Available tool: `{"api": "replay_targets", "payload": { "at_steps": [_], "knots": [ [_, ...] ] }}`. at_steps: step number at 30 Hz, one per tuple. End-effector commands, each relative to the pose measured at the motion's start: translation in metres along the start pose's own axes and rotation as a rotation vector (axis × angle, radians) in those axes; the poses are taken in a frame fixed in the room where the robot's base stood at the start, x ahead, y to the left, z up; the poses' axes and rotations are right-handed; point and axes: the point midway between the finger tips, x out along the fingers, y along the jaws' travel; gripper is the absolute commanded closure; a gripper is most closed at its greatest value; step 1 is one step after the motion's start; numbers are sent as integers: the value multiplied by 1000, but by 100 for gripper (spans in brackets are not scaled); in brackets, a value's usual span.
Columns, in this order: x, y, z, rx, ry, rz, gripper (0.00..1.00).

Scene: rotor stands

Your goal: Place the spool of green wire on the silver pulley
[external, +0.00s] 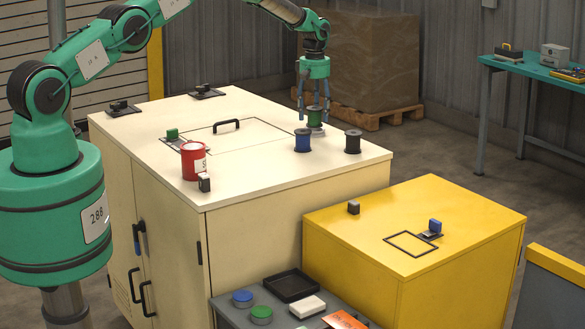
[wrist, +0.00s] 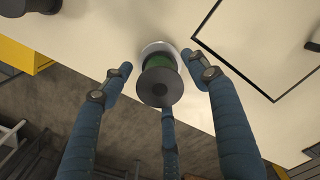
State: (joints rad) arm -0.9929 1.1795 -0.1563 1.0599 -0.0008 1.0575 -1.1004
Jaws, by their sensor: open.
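The spool of green wire (external: 314,118) stands upright near the far right edge of the cream cabinet top. Below it is the silver pulley (external: 317,131), a pale disc; the spool appears to rest on it. In the wrist view the spool (wrist: 160,90) has dark grey flanges with green wire between, and it covers much of the silver pulley (wrist: 157,47). My gripper (external: 313,108) is open, with its blue fingers spread around the spool from above. In the wrist view there are gaps between the fingers of my gripper (wrist: 158,78) and the spool.
A blue spool (external: 302,141) and a black spool (external: 353,141) stand close by on the cabinet (external: 250,178). A red can (external: 193,160) is at its front left. A lower yellow cabinet (external: 450,215) stands to the right. The space above the cabinet is free.

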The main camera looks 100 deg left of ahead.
Motion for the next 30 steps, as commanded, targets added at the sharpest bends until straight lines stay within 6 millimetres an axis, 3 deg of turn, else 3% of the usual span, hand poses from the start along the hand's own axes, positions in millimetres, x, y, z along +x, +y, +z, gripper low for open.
{"api": "replay_targets", "payload": {
  "at_steps": [18,24,30],
  "knots": [
    [-92,0,0,0,0,0,40],
    [-107,0,0,0,0,-1,40],
    [-110,0,0,0,-1,-2,40]
  ]
}}
